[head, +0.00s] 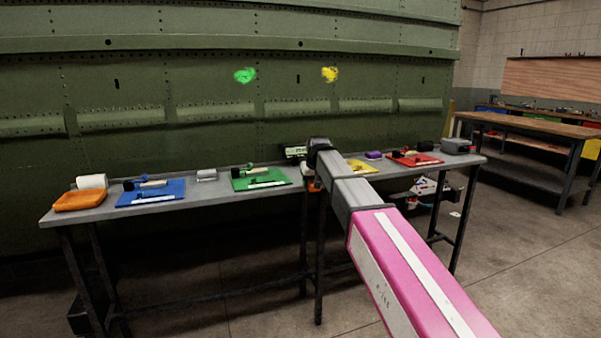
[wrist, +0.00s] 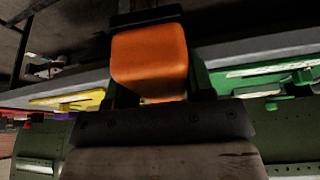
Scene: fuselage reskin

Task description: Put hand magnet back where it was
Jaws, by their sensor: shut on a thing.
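An orange block, which looks like the hand magnet (wrist: 149,62), sits between the fingers of my gripper (wrist: 158,96) in the wrist view. My gripper is shut on it. A dark plate shows at the block's far end. In the head view a small orange bit of the hand magnet (head: 313,185) shows at the table's front edge, between the green and yellow mats. My arm hides most of my gripper there. I cannot tell whether the block touches the table.
The grey table (head: 220,188) holds a blue mat (head: 150,198), green mat (head: 255,184), yellow mat (head: 362,167) and red mat (head: 410,161), with small tools on them. An orange tray (head: 80,200) lies at the left end. The green fuselage (head: 200,100) rises behind.

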